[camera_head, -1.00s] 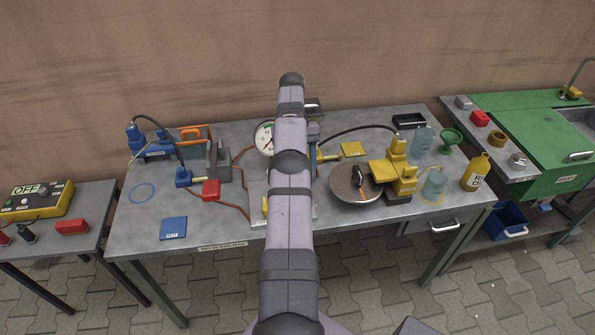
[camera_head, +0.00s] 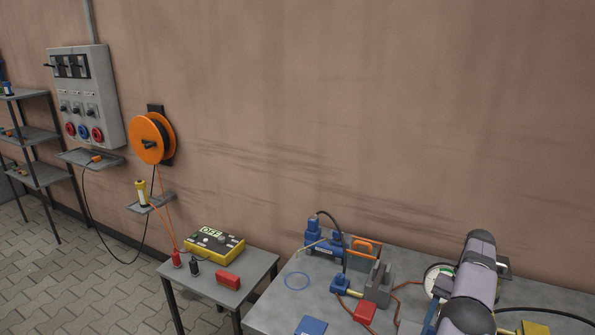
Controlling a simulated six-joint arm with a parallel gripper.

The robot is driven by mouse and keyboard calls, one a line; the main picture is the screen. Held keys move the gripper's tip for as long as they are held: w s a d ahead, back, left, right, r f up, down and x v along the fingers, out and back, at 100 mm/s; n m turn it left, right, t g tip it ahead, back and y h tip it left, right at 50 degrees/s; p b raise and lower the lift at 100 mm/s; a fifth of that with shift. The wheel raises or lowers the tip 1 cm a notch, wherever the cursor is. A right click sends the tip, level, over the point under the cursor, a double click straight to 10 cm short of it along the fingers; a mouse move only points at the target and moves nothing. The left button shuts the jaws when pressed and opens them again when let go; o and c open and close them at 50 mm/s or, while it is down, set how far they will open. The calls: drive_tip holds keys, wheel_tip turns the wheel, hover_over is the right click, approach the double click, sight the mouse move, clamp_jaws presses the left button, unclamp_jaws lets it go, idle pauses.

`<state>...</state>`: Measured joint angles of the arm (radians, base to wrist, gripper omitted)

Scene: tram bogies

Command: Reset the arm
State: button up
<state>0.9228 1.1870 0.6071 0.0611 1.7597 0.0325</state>
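My arm (camera_head: 468,290) shows at the lower right, reaching over the grey workbench (camera_head: 272,314). My gripper cannot be made out in this view, so its fingers and anything in them are hidden. A round gauge (camera_head: 437,278) is partly covered by the arm.
A small side table (camera_head: 262,266) holds a yellow box reading OFF (camera_head: 214,244) and a red block (camera_head: 228,280). On the wall are an orange cable reel (camera_head: 147,138) and a grey switch panel (camera_head: 98,118). Shelves (camera_head: 32,135) stand far left. Floor there is open.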

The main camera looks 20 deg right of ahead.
drive_tip(key=a+f+m+t+y+b, duration=0.3)
drive_tip(key=a+m, duration=0.5)
drive_tip(key=a, duration=1.6)
drive_tip(key=s+a+r+n+h+p, duration=0.2)
drive_tip(key=s+a+r+n+h, duration=0.1)
drive_tip(key=a+n, duration=0.4)
drive_tip(key=s+a+r+n+h+p, duration=0.3)
drive_tip(key=s+a+n, duration=0.3)
drive_tip(key=n, duration=0.6)
drive_tip(key=shift+a+r+g+h, duration=0.3)
drive_tip(key=shift+a+r+h, duration=0.3)
drive_tip(key=shift+a, duration=0.05)
